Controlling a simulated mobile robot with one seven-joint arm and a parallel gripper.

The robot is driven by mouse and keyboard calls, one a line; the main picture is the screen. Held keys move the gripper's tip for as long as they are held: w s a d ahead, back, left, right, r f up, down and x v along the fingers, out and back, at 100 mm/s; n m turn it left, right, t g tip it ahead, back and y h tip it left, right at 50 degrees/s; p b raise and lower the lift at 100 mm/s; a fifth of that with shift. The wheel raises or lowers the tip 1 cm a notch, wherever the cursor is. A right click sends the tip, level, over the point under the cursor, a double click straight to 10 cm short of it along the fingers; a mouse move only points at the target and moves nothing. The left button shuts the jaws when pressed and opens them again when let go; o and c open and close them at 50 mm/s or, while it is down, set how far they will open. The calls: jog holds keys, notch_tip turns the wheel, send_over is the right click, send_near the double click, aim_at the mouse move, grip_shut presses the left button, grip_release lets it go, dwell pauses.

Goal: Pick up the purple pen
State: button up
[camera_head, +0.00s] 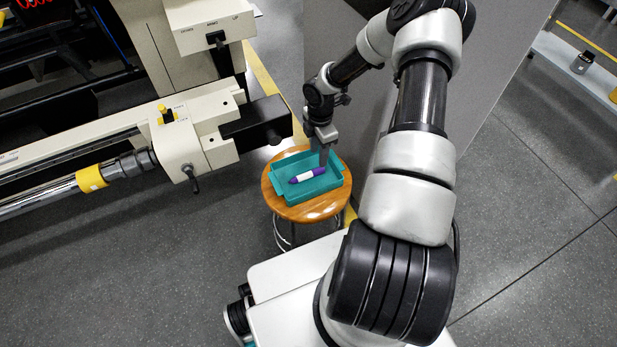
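The purple pen (307,175) has a white band along its middle. It lies in a teal tray (290,193) on a round wooden stool (318,211). My gripper (323,163) points down over the tray, with its fingertips at the right end of the pen. The fingers show edge-on and small, so I cannot tell whether they are open or shut, or whether they touch the pen.
A large cream and grey machine (188,142) with a black-ended part (258,124) stands left of the stool, close to the tray. A grey panel (500,80) rises behind my arm. A shelf (580,75) with small containers is at the upper right. Grey floor is open at the lower right.

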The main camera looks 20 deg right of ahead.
aim_at(319, 169)
jog(key=f+b, duration=0.2)
jog(key=f, duration=0.6)
jog(key=shift+d+f, duration=0.1)
jog(key=shift+d, duration=0.1)
grip_shut()
jog(key=c, duration=1)
grip_release()
